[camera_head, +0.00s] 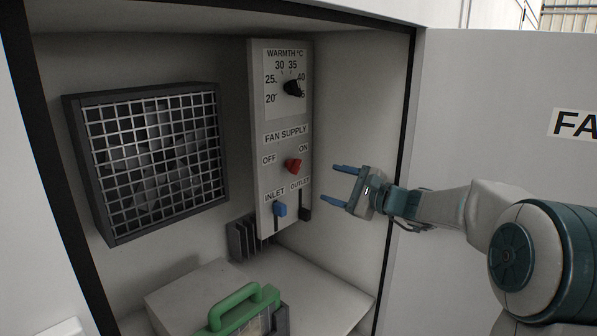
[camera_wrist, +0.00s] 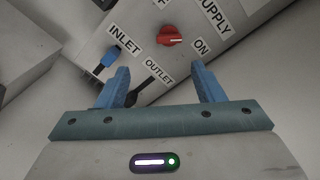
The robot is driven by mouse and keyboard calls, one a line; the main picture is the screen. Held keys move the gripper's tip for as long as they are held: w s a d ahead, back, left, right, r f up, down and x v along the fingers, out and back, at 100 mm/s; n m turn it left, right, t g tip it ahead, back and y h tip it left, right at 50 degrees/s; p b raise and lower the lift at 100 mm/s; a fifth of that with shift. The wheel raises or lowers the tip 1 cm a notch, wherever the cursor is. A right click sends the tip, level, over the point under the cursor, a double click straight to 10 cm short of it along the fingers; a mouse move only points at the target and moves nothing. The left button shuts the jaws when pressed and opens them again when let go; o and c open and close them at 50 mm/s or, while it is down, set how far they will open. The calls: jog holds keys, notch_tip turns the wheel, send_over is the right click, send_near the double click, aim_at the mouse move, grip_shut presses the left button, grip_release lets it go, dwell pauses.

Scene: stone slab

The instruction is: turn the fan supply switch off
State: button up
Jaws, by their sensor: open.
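The red fan supply switch (camera_head: 293,166) is a rotary knob on the grey control panel (camera_head: 258,118), between the OFF and ON labels. In the wrist view the red knob (camera_wrist: 169,36) shows a pale mark that appears to face the ON label. My gripper (camera_head: 339,185) is open and empty, to the right of the panel inside the cabinet opening. In the wrist view its blue fingers (camera_wrist: 160,68) are spread apart, with the knob beyond them and roughly between them. They do not touch it.
A black warmth dial (camera_head: 293,88) is above the switch. A blue inlet slider (camera_head: 280,209) and a dark outlet slider (camera_head: 305,212) are below. A gridded fan (camera_head: 152,158) is at left. A green handle (camera_head: 236,308) stands up low in front. The open door (camera_head: 490,110) is at right.

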aim_at(298, 168)
jog(key=shift+m, duration=0.3)
jog(key=p+x, duration=0.1)
jog(key=x, duration=0.3)
jog(key=p+x, duration=0.1)
jog(key=x, duration=0.4)
jog(key=w+r+p+x, duration=0.1)
jog(key=x, duration=0.4)
jog(key=shift+d, duration=0.45)
jog(key=c, duration=1)
